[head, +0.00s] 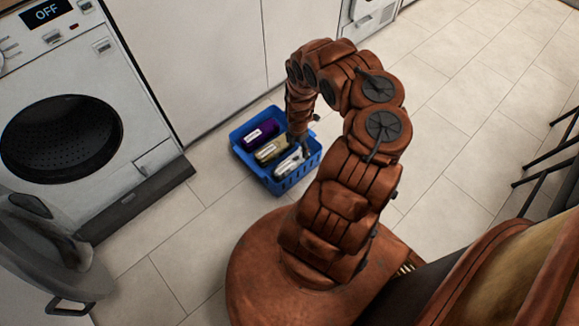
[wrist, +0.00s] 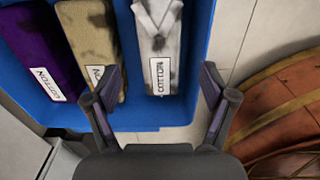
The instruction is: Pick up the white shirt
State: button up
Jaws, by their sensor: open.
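The white shirt (wrist: 158,42) is folded into a long bundle with a grey collar and a "COTTON" label. It lies in the blue basket (wrist: 202,22), at the right of the row in the wrist view. In the head view the white shirt (head: 288,163) is at the basket's near end, partly hidden by my arm. My gripper (wrist: 162,82) is open and empty, with its fingers on either side of the shirt's labelled end in the picture. I cannot tell how far above the shirt they are. In the head view the fingers are mostly hidden.
A beige folded garment (head: 271,150) and a purple one (head: 260,133) lie beside the shirt in the basket. A washing machine (head: 75,110) stands at the left, white cabinets (head: 200,60) behind. Tiled floor (head: 440,130) is clear at the right. Dark stool legs (head: 545,175) stand at the far right.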

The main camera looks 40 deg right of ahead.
aim_at(296, 158)
notch_tip(296, 158, down, 6)
jog(key=b, duration=0.4)
jog(key=shift+w+a+r, duration=0.1)
jog(key=shift+w, duration=0.05)
notch_tip(296, 158, down, 6)
jog(key=b, duration=0.6)
jog(key=shift+r, duration=0.1)
jog(key=c, duration=1)
jog(key=shift+r, duration=0.1)
jog(key=shift+c, duration=0.2)
